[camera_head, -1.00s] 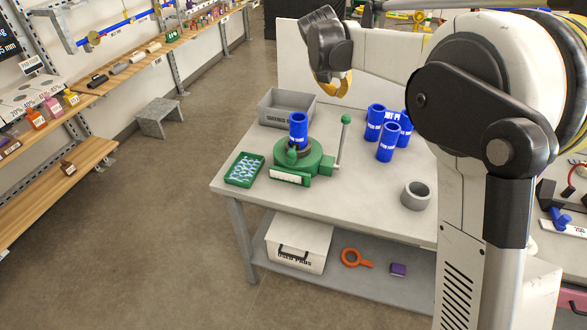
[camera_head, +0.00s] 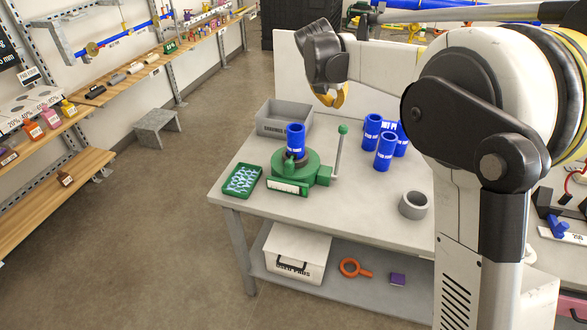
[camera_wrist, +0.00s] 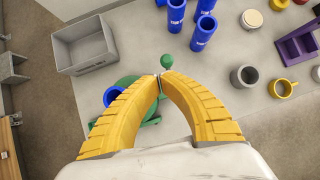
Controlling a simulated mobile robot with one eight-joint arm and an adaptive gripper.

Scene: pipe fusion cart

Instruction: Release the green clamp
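The green clamp (camera_head: 316,174) stands on the grey cart top with a blue pipe piece (camera_head: 295,138) upright in it. Its lever (camera_head: 338,152) rises on the right side and ends in a green ball knob (camera_head: 342,129). My gripper (camera_head: 333,102) hangs above the cart, behind and above the knob in the head view. In the wrist view my yellow fingertips (camera_wrist: 161,82) meet with nothing visible between them. The knob (camera_wrist: 168,61) shows just beyond the tips, apparently lower down. The fingers hide part of the clamp (camera_wrist: 127,82) in that view.
A grey bin (camera_head: 270,119) stands behind the clamp and a green tray (camera_head: 242,181) lies to its left. Several blue pipe pieces (camera_head: 385,153) stand right of the lever. A grey ring (camera_head: 413,205) sits near the front right. The front middle of the cart top is clear.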

